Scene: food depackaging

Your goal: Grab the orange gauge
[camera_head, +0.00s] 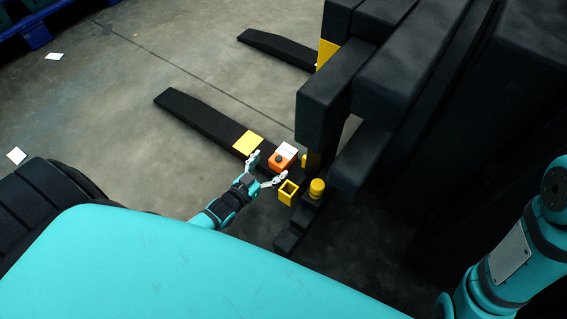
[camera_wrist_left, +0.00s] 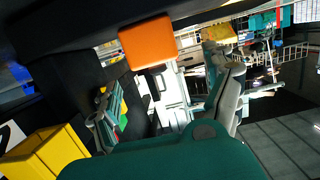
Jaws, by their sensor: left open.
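The orange gauge (camera_head: 281,159) is a small orange block with a dark round knob. It sits at the near end of a black fork, beside the dark machine. My left gripper (camera_head: 268,167) is open, with its fingers spread on the near side of the gauge. I cannot tell whether either finger touches it. In the left wrist view the orange block (camera_wrist_left: 148,42) shows above and beyond the spread fingers (camera_wrist_left: 168,105). My right gripper is out of view; only part of my right arm shows at the right edge.
An open yellow box (camera_head: 288,192) stands just right of my left gripper, and shows in the wrist view (camera_wrist_left: 62,150). A yellow cylinder (camera_head: 317,188) and a yellow plate (camera_head: 248,143) are close by. The dark machine (camera_head: 330,95) rises behind.

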